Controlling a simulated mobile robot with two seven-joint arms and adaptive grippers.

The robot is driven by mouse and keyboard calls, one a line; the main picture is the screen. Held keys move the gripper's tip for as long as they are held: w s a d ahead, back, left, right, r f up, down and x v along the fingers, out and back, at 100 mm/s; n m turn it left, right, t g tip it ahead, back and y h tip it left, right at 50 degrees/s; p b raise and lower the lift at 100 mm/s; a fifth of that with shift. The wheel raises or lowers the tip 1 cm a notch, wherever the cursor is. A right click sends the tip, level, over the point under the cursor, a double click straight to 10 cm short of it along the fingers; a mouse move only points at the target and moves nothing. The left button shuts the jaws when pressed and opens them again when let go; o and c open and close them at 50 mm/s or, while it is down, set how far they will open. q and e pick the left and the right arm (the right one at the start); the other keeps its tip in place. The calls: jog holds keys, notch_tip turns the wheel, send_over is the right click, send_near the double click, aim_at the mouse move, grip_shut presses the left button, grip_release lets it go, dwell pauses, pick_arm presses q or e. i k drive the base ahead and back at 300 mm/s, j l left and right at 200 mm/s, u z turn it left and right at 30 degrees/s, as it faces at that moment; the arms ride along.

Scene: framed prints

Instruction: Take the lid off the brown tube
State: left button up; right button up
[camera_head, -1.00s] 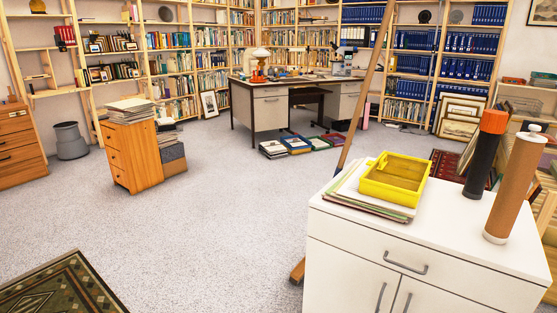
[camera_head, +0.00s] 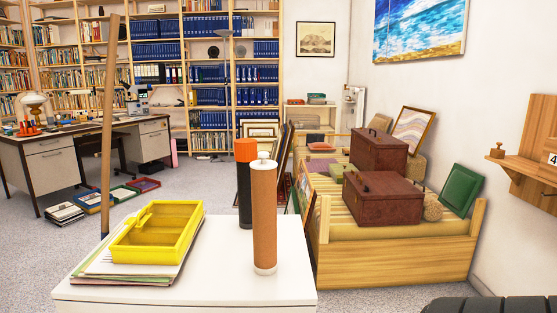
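The brown tube (camera_head: 264,220) stands upright near the right side of the white cabinet top. Its white lid (camera_head: 263,161) sits on its upper end, with a small knob on top. A white band shows at its base. A black tube (camera_head: 244,195) with an orange cap (camera_head: 245,150) stands upright just behind it to the left, partly hidden by the brown tube. Neither of my grippers is in view.
The white cabinet (camera_head: 200,281) carries a yellow tray (camera_head: 157,232) on a stack of papers (camera_head: 95,264) at left. A wooden pole (camera_head: 109,130) rises behind it. A wooden bench (camera_head: 400,262) with two brown cases (camera_head: 384,199) stands to the right. The cabinet top around the tube's front is clear.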

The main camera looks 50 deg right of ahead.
aim_at(263, 165)
jog(key=l, duration=3.5)
